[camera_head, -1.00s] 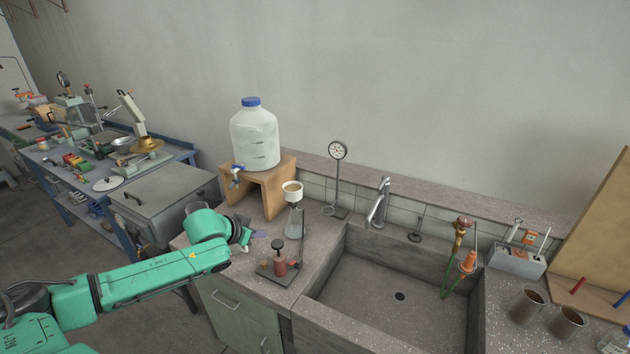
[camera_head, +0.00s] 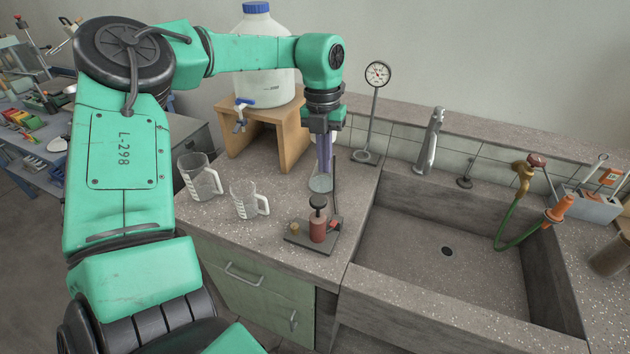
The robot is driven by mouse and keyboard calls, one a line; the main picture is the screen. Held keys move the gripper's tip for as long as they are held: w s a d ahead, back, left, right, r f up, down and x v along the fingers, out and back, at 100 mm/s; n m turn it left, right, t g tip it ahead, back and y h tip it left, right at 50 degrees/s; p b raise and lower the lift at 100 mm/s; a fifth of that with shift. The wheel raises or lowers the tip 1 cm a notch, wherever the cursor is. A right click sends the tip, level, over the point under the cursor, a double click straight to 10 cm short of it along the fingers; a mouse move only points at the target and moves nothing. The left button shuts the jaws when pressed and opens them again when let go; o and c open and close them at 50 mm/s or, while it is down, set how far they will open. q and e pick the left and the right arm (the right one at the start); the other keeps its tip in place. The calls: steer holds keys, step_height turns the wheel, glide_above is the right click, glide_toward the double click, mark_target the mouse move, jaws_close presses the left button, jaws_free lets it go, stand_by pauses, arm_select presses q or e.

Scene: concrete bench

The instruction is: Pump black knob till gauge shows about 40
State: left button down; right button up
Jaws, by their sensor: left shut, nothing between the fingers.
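The hand pump stands on the bench left of the sink, with a red body (camera_head: 317,231) on a dark base plate and a black knob (camera_head: 318,202) on top. The knob is raised on its rod. My left gripper (camera_head: 323,178) points down, shut and empty, and appears just above the knob in the picture; I see no contact. The round white gauge (camera_head: 377,75) stands on a thin post behind; its needle is too small to read. My right gripper is out of view.
Two clear measuring jugs (camera_head: 200,178) (camera_head: 247,200) stand left of the pump. A glass flask (camera_head: 321,183) is partly hidden behind my gripper. A large bottle with a blue cap (camera_head: 256,8) sits on a wooden stand (camera_head: 295,125). The sink (camera_head: 430,280) is at right.

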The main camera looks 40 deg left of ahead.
mark_target(319, 198)
arm_select(q)
steer(key=shift+s+a+f+g+y+b, duration=0.15)
steer(key=shift+s+f+g+y+b, duration=0.15)
steer(key=shift+s+f+y+b, duration=0.15)
steer(key=f+b, duration=0.2)
steer(key=f, duration=0.1)
steer(key=f+b, duration=0.2)
steer(key=f, duration=0.1)
steer(key=shift+s, duration=0.2)
steer(key=shift+r, duration=0.1)
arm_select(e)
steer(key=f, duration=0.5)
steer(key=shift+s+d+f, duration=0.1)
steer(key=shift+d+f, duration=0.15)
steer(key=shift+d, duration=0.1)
